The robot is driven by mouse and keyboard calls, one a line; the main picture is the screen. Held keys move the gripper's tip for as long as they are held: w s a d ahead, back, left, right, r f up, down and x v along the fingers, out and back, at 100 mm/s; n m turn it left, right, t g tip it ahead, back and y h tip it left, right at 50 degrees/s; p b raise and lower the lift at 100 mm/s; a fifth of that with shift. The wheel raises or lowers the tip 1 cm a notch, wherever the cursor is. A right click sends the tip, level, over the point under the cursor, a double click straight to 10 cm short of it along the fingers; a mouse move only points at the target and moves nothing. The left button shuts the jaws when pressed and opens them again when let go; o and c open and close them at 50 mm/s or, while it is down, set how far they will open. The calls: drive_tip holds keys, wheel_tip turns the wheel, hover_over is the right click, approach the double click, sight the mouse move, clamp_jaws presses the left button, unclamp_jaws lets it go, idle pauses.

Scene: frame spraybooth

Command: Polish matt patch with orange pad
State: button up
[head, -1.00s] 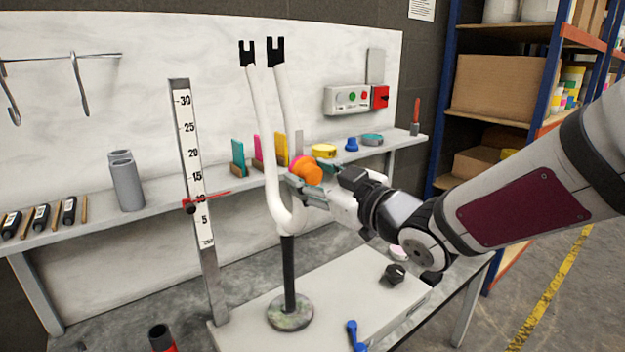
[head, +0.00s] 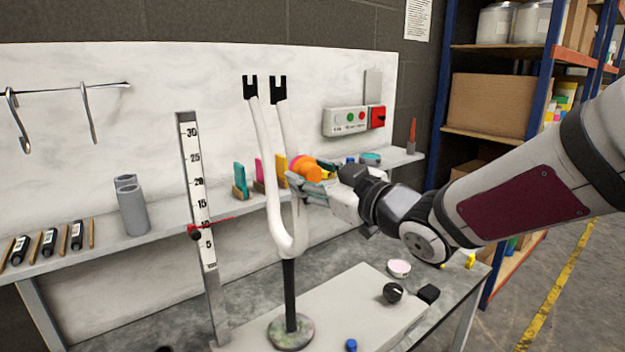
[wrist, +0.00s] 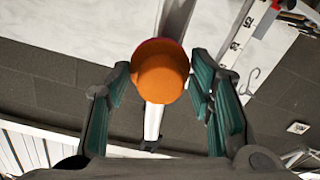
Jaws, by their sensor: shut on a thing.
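The orange pad (head: 306,168) is round, with a thin purple-pink edge on its far side. My gripper (head: 308,183) is shut on it, beside the right leg of the white fork (head: 271,170). The fork stands upright on a dark post with a round base. In the wrist view the pad (wrist: 160,78) sits between the two green-lined fingers, with a white tube (wrist: 153,122) of the fork partly behind it. I cannot tell whether the pad touches the tube. I cannot make out a matt patch; the pad and gripper hide part of the right leg.
A height scale (head: 198,195) with a red pointer stands left of the fork. Coloured upright blocks (head: 240,180) line the back shelf. A black knob (head: 393,293), a pink-topped round tin (head: 399,267) and a blue item (head: 351,345) lie toward the front.

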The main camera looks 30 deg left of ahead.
drive_tip(key=shift+r+p, duration=0.35)
drive_tip(key=shift+r, duration=0.5)
drive_tip(key=shift+f, duration=0.15)
wheel_tip(320, 180, down, 11)
drive_tip(key=b, duration=1.1)
drive_tip(key=shift+s+d+f, duration=0.1)
drive_tip(key=shift+d+f, duration=0.05)
drive_tip(key=shift+d, duration=0.1)
drive_tip(key=shift+s+d, duration=0.1)
drive_tip(key=shift+d, duration=0.2)
drive_tip(key=shift+p+v, duration=0.6)
drive_tip(key=shift+v, duration=2)
drive_tip(key=shift+s, duration=0.1)
